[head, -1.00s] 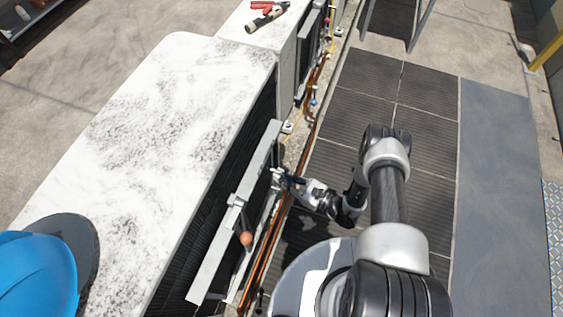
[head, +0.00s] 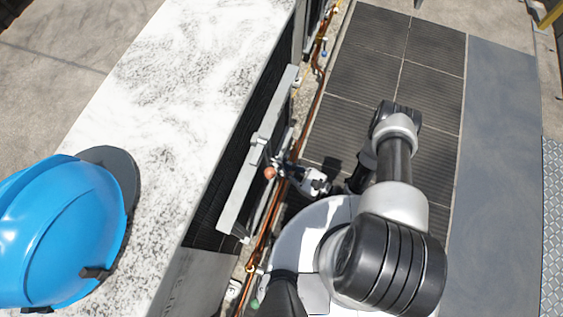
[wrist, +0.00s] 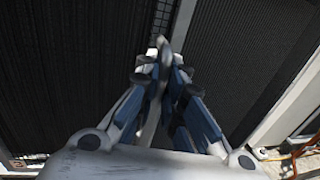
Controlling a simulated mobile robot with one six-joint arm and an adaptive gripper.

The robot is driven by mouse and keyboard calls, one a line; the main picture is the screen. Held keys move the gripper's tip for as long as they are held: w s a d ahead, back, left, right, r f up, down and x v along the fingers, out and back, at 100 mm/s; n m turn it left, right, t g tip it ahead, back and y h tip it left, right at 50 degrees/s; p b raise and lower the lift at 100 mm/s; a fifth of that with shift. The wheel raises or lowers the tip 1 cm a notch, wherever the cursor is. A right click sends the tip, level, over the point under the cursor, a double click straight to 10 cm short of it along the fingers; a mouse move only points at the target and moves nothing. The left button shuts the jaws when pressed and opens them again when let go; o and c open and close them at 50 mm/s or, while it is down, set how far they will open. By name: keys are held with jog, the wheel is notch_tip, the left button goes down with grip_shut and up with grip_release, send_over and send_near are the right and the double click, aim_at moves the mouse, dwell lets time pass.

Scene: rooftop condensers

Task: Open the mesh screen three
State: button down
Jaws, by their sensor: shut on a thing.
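The mesh screen (head: 236,200) is a grey-framed panel along the dark side of the white-topped condenser (head: 190,85). A gap shows between its frame and the condenser side. Its handle has an orange knob (head: 269,173) near the middle of the frame. My gripper (head: 287,172) is beside this knob.
A blue hard hat (head: 65,235) rests on the condenser's near end. Copper pipes (head: 318,60) run along the condenser's foot, close to my base. Ribbed dark mats (head: 370,45) and a plain grey walkway (head: 500,150) on the right look clear.

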jog(key=c, duration=1.7)
grip_release()
jog(key=v, duration=1.2)
